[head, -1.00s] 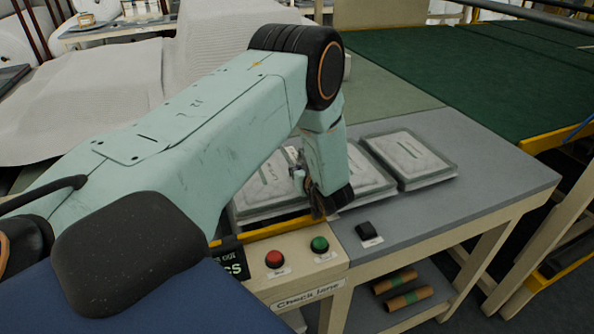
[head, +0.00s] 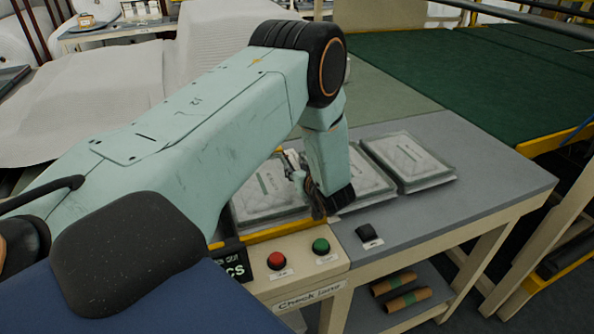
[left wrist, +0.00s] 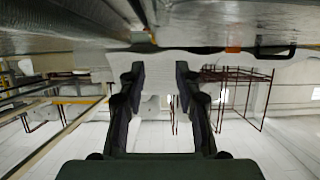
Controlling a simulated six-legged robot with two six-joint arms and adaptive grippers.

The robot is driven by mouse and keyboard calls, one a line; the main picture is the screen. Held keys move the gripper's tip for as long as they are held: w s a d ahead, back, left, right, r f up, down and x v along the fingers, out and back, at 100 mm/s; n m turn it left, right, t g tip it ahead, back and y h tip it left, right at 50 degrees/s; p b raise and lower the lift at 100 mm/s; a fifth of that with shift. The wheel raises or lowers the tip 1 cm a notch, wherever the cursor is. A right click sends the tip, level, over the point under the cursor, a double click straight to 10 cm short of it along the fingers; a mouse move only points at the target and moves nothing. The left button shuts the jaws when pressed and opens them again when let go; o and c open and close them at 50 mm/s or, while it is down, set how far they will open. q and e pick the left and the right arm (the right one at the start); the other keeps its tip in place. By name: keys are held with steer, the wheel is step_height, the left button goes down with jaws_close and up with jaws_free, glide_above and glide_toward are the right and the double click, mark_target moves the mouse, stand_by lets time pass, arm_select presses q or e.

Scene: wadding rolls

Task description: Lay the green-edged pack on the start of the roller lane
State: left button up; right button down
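Three flat, clear-wrapped packs with grey-green borders lie on the grey bench: a left pack (head: 262,196), a middle pack (head: 372,183) partly behind my arm, and a right pack (head: 408,160). I cannot tell which is the green-edged one. My left gripper (head: 313,198) hangs low between the left and middle packs, partly hidden by its own wrist. In the left wrist view, the left gripper's fingers (left wrist: 160,78) stand apart with no object visible between them. My right gripper is not in view. I cannot make out a roller lane for certain.
A control box with a red button (head: 277,260) and a green button (head: 321,246) sits at the bench front. A small black device (head: 366,232) lies right of it. A dark green surface (head: 470,80) with a yellow edge is behind. The bench's right end is clear.

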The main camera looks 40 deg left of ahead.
arm_select(q)
steer(key=v, duration=1)
steer(key=shift+s+d+b, duration=0.1)
steer(key=shift+d+b, duration=0.1)
steer(key=shift+b, duration=0.15)
steer(key=shift+s+d+r, duration=0.15)
steer(key=shift+s+d, duration=0.1)
steer(key=shift+d, duration=0.15)
steer(key=shift+d, duration=0.1)
